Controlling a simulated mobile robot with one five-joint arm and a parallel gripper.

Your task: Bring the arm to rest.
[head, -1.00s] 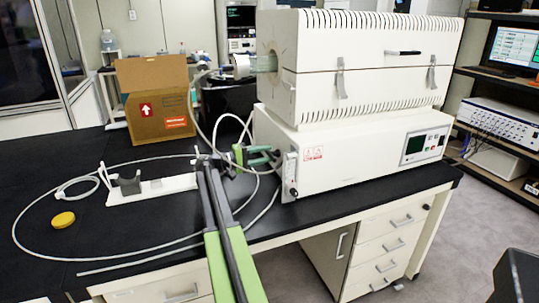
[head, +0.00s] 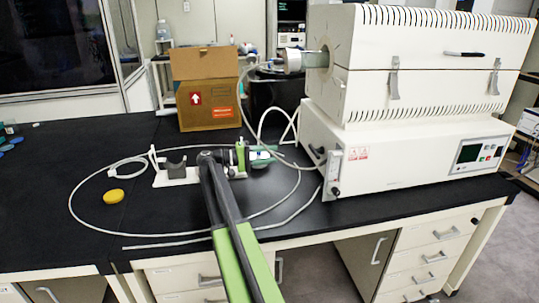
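My arm, with green and dark grey links, reaches from the bottom of the head view over the bench edge. My gripper (head: 262,156) is at its far end, with green parts beside the white stand (head: 162,181) on the black bench (head: 60,215). The fingertips are small and partly hidden by the arm's joint, so I cannot tell whether they are open or shut, or whether they touch anything.
A white furnace unit (head: 400,150) stands at the right of the bench. A cardboard box (head: 207,108) is behind the stand. A pale tube (head: 165,234) loops over the bench around a yellow disc (head: 113,196). The bench's left part is mostly clear.

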